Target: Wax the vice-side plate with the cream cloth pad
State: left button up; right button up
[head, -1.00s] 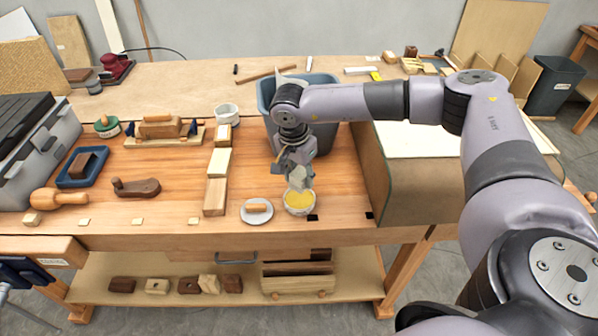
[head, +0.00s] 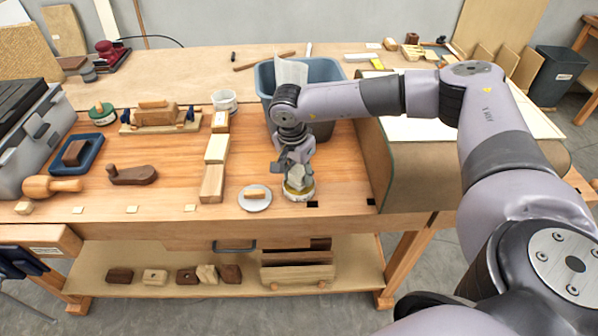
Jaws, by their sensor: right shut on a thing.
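My right gripper (head: 296,168) points down at the bench's front, shut on the pale cloth pad (head: 298,181). The pad is down at the round tin of yellow wax (head: 299,197) and covers most of the wax. The exact contact is hidden by the pad and fingers. I cannot tell which piece is the vice-side plate. My left gripper is out of view.
A blue-grey bin (head: 264,85) stands behind my right gripper. A large curved form (head: 405,180) is to its right. A column of wooden blocks (head: 216,150) lies to the left. A blue vice (head: 22,264) is at the lower left.

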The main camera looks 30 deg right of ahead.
aim_at(301, 169)
jog(key=shift+f+b, duration=0.5)
jog(key=shift+f, duration=0.1)
dwell(1.6)
jog(key=shift+r+p, duration=0.65)
jog(key=shift+r, duration=0.3)
jog(key=shift+r+p, duration=1.6)
jog(key=shift+r, duration=1)
